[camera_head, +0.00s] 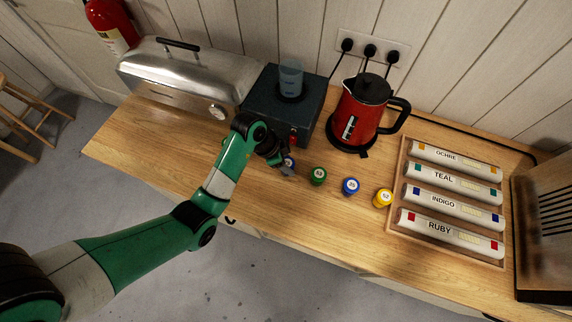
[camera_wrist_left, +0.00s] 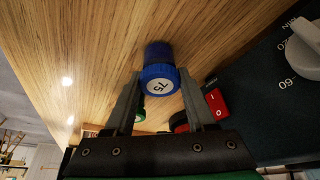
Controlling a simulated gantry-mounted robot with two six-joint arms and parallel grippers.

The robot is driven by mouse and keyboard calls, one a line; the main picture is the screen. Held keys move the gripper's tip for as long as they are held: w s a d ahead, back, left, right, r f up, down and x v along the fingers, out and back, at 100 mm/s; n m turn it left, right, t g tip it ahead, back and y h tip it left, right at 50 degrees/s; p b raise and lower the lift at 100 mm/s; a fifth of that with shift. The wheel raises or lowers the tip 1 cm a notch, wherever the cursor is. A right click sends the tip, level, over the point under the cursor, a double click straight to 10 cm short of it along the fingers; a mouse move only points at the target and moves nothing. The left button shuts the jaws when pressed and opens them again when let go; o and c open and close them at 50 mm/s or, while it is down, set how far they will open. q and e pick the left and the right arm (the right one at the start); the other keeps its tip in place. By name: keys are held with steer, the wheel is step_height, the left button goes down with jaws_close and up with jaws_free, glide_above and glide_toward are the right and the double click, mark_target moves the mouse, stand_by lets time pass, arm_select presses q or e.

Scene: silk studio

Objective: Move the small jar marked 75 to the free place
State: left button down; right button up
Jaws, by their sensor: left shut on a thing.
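The small jar marked 75 (camera_wrist_left: 160,80) has a blue lid with a white label. It sits between the two fingers of my left gripper (camera_wrist_left: 157,100), which is shut on it. In the head view this jar (camera_head: 290,161) is mostly hidden by my left gripper (camera_head: 284,167), at the left end of a row of small jars, just in front of the dark hot-plate box. I cannot tell whether it touches the counter. My right gripper is not in view. No marked free place can be made out.
A green jar (camera_head: 318,176), a blue jar (camera_head: 351,186) and a yellow jar (camera_head: 383,197) stand to the right. Behind are the hot-plate box (camera_head: 262,97) with a beaker (camera_head: 290,76), and a red kettle (camera_head: 362,112). A steel case (camera_head: 190,78) stands left; a tube tray (camera_head: 393,222) lies right.

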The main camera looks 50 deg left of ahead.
arm_select(q)
steer(key=shift+w+r, duration=0.1)
steer(key=shift+r, duration=0.05)
steer(key=shift+f, duration=0.2)
steer(key=shift+c, duration=1.1)
jaws_free()
steer(key=shift+r, duration=0.15)
steer(key=shift+r, duration=0.25)
steer(key=p+v, duration=0.6)
steer(key=v, duration=0.5)
steer(key=shift+s+r, duration=0.25)
steer(key=shift+r, duration=0.05)
